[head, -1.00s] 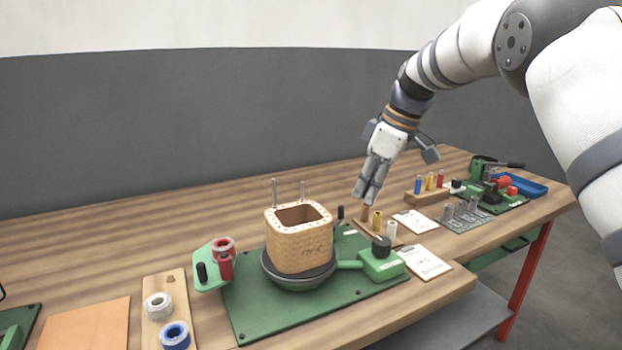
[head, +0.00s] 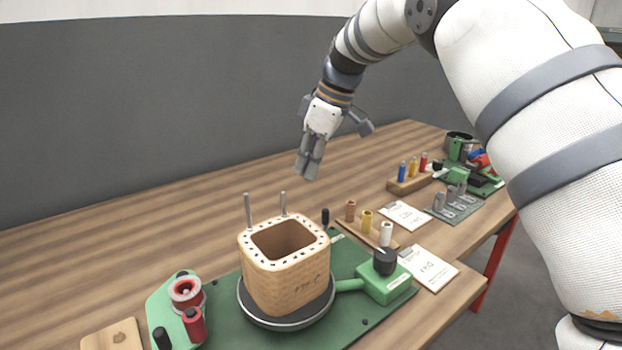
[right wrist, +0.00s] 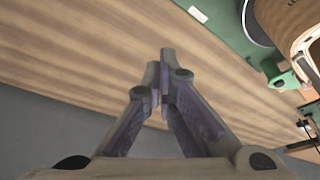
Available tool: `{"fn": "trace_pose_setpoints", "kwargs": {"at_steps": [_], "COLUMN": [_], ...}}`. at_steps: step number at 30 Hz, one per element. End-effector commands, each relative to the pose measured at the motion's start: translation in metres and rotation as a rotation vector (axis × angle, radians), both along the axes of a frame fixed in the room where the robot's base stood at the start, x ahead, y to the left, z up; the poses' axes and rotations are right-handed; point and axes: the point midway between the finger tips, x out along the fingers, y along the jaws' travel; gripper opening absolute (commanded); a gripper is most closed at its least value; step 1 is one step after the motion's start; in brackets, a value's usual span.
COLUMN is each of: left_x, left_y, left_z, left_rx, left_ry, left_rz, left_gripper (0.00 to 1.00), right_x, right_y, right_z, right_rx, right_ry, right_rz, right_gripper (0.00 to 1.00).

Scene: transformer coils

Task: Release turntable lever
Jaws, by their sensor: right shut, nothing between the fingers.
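The turntable (head: 262,318) is a dark round disc on a green base plate (head: 347,262). A tan, square, hollow coil body (head: 288,282) stands upright on it. A green block (head: 378,285) with a black knob (head: 385,262) sits at its right, joined by a green arm. A small black upright handle (head: 325,217) stands at the plate's back edge. I cannot tell which is the lever. My right gripper (head: 306,172) is shut and empty, above the bench behind the coil body. In the right wrist view its fingertips (right wrist: 160,85) meet, apart from the disc (right wrist: 256,24).
A green bracket with red spools (head: 186,290) stands left of the coil body. Two metal pins (head: 248,212) rise behind it. A rack of small spools (head: 367,222) and paper cards (head: 428,268) lie to the right. The bench behind is clear.

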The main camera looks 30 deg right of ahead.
Motion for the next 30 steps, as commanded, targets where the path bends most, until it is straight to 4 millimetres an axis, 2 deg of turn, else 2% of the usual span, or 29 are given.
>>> {"fn": "trace_pose_setpoints", "kwargs": {"at_steps": [1,3,11,12,15,21,30], "left_x": [-0.005,-0.01,-0.03,-0.023,-0.014,-0.011,-0.012], "left_y": [0.0,0.0,0.0,0.0,0.0,0.0,0.0], "left_z": [-0.005,-0.009,-0.028,-0.022,-0.014,-0.01,-0.011], "left_rx": [0.0,0.0,0.0,0.0,0.0,0.0,0.0], "left_ry": [0.019,0.037,0.109,0.086,0.055,0.041,0.044], "left_rz": [0.0,0.0,0.0,0.0,0.001,0.0,0.0], "left_gripper": [0.75,0.75,0.75,0.75,0.75,0.75,0.75], "right_x": [0.003,0.007,0.021,0.014,0.002,-0.009,-0.01], "right_y": [0.002,0.006,0.017,0.012,0.002,-0.008,-0.009], "right_z": [-0.018,-0.035,-0.091,-0.081,-0.073,-0.076,-0.079], "right_rx": [-0.001,-0.001,-0.001,0.0,0.0,-0.001,0.0], "right_ry": [0.015,0.017,0.02,0.007,-0.004,-0.002,0.003], "right_rz": [0.0,0.001,0.0,-0.004,-0.003,-0.002,-0.002], "right_gripper": [0.0,0.0,0.0,0.0,0.0,0.0,0.0]}}
